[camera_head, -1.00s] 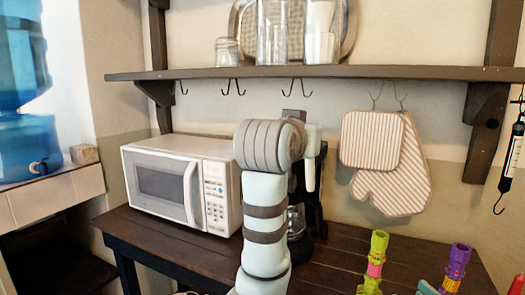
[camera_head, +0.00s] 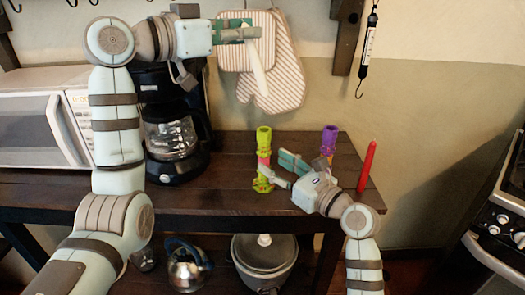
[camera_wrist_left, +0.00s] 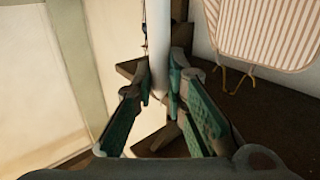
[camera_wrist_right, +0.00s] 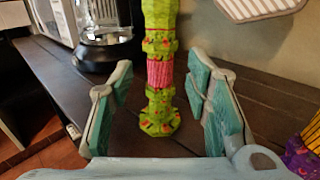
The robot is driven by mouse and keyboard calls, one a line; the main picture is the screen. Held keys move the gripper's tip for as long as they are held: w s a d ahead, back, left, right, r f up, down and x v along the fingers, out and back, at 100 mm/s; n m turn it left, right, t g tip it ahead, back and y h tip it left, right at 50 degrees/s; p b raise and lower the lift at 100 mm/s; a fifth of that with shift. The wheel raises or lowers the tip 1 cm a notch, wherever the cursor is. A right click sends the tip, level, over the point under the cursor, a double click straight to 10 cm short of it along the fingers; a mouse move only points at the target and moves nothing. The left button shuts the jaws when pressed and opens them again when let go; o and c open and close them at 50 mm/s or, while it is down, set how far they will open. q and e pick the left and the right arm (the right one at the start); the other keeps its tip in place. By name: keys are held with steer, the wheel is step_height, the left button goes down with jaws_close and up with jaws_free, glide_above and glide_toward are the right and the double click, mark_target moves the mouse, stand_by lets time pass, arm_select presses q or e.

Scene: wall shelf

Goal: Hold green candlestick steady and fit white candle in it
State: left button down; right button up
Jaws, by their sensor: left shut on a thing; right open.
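The white candle (camera_head: 257,72) hangs from my left gripper (camera_head: 248,34), slightly tilted, in front of the striped mitts. In the left wrist view the candle (camera_wrist_left: 158,45) sits between the shut fingers (camera_wrist_left: 160,85). The green candlestick (camera_head: 263,158), with a pink middle, stands upright on the dark table, well below the candle. My right gripper (camera_head: 274,170) is open beside it, low over the table. In the right wrist view the candlestick (camera_wrist_right: 160,75) shows between the spread fingers (camera_wrist_right: 160,85), with visible gaps on both sides. The candlestick's top is cut off there.
A purple candlestick (camera_head: 329,140) and a red candle (camera_head: 367,165) stand to the right on the table (camera_head: 225,185). A coffee maker (camera_head: 172,130) and microwave (camera_head: 35,130) are at left. Striped mitts (camera_head: 285,70) hang behind. A kettle and pot are below.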

mark_target(267, 159)
steer(key=x, duration=0.5)
jaws_close()
arm_select(q)
steer(key=shift+r, duration=0.1)
